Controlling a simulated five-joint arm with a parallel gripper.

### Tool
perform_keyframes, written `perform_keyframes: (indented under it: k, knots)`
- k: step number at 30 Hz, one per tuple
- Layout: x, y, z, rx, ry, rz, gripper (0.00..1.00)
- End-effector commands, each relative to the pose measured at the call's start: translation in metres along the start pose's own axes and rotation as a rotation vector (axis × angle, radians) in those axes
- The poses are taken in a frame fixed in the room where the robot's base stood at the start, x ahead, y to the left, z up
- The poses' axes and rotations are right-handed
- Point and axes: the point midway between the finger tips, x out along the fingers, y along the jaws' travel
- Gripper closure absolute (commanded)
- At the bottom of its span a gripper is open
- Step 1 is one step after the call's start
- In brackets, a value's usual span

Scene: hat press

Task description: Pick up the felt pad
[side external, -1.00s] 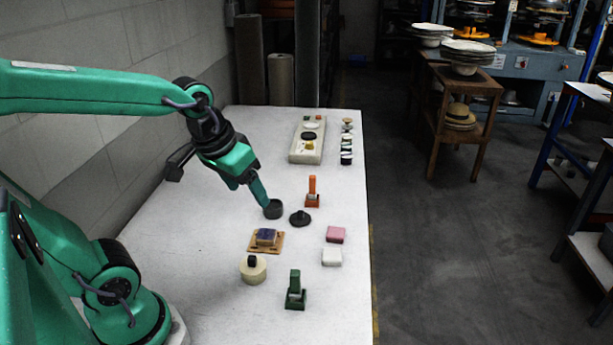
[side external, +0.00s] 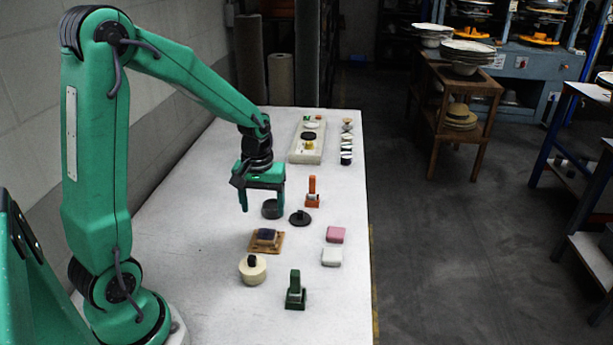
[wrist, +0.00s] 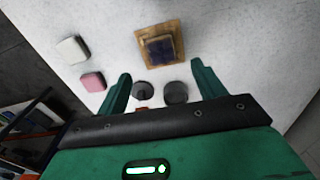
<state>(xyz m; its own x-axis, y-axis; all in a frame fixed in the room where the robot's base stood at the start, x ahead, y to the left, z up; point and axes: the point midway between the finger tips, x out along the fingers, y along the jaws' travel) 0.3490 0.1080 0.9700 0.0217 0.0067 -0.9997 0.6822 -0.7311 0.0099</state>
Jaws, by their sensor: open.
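I see several pad-like blocks, and I cannot tell by material which is the felt pad. A pink square block (side external: 335,234) and a white square block (side external: 332,256) lie on the right of the table; in the wrist view they are at the left, pink (wrist: 93,81) and white (wrist: 73,49). A dark blue block (side external: 266,236) sits on a brown wooden board (side external: 252,249), also in the wrist view (wrist: 160,50). My gripper (side external: 262,203) is open, empty and pointing down near a dark round cup (side external: 272,210), above the table and clear of all the blocks.
A dark disc with a knob (side external: 300,218), an orange stand (side external: 312,193), a green stand (side external: 295,291) and a cream round pot (side external: 253,270) stand nearby. A pale tray (side external: 308,152) and stacked small items (side external: 346,150) are at the back. The table's left side (side external: 185,220) is clear.

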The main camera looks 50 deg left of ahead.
Motion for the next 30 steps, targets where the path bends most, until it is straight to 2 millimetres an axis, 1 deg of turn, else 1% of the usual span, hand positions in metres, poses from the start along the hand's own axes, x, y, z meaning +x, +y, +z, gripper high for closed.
perform_keyframes:
  k: [1, 3, 13, 21, 30]
  knots:
    - [0.005, -0.001, -0.002, -0.014, -0.009, -0.005, 0.31]
    - [0.010, -0.003, -0.004, -0.026, -0.016, -0.008, 0.31]
    - [0.016, -0.003, -0.005, -0.037, -0.023, -0.011, 0.31]
    - [0.036, -0.003, -0.005, -0.035, -0.022, -0.011, 0.31]
    - [0.040, -0.003, -0.005, -0.035, -0.021, -0.011, 0.31]
